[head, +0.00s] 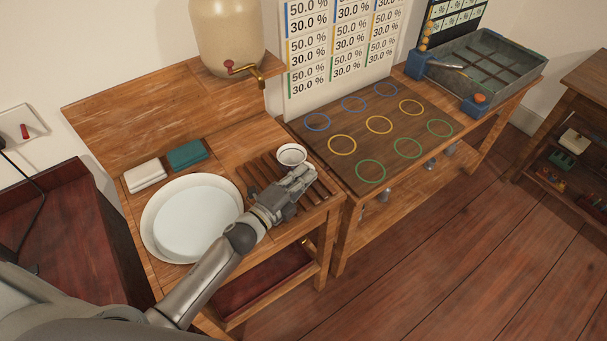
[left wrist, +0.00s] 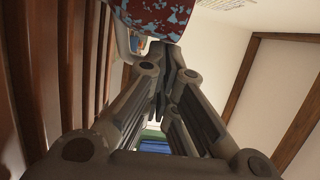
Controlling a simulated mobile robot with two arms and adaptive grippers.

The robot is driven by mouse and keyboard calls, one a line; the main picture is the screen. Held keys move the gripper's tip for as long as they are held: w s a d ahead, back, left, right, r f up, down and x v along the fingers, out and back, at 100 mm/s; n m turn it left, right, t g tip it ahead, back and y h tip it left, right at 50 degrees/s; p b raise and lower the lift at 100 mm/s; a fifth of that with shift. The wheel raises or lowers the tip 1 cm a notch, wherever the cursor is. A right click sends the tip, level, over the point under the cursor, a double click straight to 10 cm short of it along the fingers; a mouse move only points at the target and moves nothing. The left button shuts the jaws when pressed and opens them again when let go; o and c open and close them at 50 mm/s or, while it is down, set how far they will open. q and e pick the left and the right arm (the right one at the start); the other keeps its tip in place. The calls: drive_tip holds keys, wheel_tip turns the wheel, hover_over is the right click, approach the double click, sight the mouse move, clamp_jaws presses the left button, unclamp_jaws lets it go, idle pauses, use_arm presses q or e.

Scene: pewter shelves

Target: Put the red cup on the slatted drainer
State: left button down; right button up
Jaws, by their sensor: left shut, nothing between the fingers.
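The cup (head: 291,155) stands upright on the slatted drainer (head: 262,172); its pale inside and rim show in the head view. In the left wrist view the cup (left wrist: 160,16) shows a red outer wall with blue speckles, at the top edge. My left gripper (head: 304,172) is shut and empty, low over the drainer, just in front and to the right of the cup. Its closed fingertips (left wrist: 172,48) are close to the cup's wall; I cannot tell whether they touch. The gripper and forearm hide part of the drainer. My right gripper is not in view.
A white basin (head: 152,228) stands left of the drainer, with a white cloth (head: 144,175) and a green cloth (head: 187,155) behind it. A beige water urn (head: 226,35) is at the back. A table with coloured rings (head: 380,148) stands to the right.

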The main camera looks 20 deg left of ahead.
sight(292, 168)
use_arm(q)
drive_tip(key=w+a, duration=0.1)
drive_tip(key=w+a+b, duration=0.1)
drive_tip(key=a, duration=0.1)
drive_tip(key=shift+w+a, duration=0.3)
drive_tip(key=shift+w, duration=0.05)
drive_tip(key=shift+s+d, duration=0.1)
